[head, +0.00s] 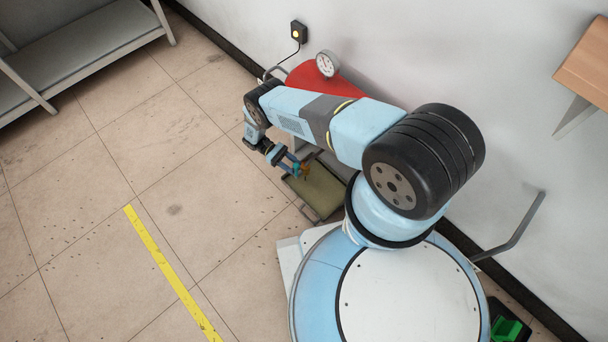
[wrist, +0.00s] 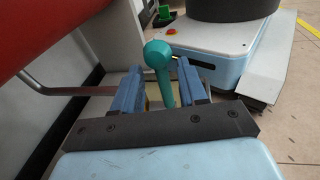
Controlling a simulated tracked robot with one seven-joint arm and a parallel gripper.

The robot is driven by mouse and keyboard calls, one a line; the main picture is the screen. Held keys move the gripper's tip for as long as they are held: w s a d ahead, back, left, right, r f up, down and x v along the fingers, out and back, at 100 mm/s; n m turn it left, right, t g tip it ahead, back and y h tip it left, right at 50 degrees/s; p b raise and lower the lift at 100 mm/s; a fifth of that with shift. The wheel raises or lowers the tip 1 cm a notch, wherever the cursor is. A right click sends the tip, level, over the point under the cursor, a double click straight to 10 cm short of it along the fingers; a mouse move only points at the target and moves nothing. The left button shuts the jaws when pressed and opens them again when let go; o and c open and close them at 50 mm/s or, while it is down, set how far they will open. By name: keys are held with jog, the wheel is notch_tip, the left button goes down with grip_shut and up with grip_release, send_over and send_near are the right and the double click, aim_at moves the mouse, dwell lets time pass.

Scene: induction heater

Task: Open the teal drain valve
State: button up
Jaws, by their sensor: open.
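The teal drain valve (wrist: 158,60) shows in the wrist view as a lever with a round knob at its top. My gripper (wrist: 160,78) is open, with one blue finger on each side of the lever. The lever stands between the fingers, and I see a gap on at least the left side. The knob rises above the fingertips. The lever's lower end is hidden behind the gripper's dark crossbar. In the head view my gripper (head: 289,164) is low beside the red tank (head: 304,76), and only a small teal patch of the valve (head: 297,169) shows.
A gauge (head: 326,64) sits on the tank against the wall. An olive-topped low frame (head: 319,188) stands below the gripper. A grey shelf (head: 80,48) is at the upper left and a wooden shelf (head: 590,65) at the right. The tiled floor at left is clear.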

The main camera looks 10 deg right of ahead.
jog(key=s+r, duration=0.1)
jog(key=r, duration=0.1)
jog(key=s+r, duration=0.2)
jog(key=r, duration=0.1)
jog(key=s+d+r, duration=0.1)
jog(key=r, duration=0.1)
jog(key=shift+s+r, duration=0.15)
jog(key=shift+s, duration=0.1)
jog(key=s+d+r, duration=0.2)
jog(key=s+r, duration=0.2)
jog(key=s, duration=0.5)
jog(key=shift+r, duration=0.15)
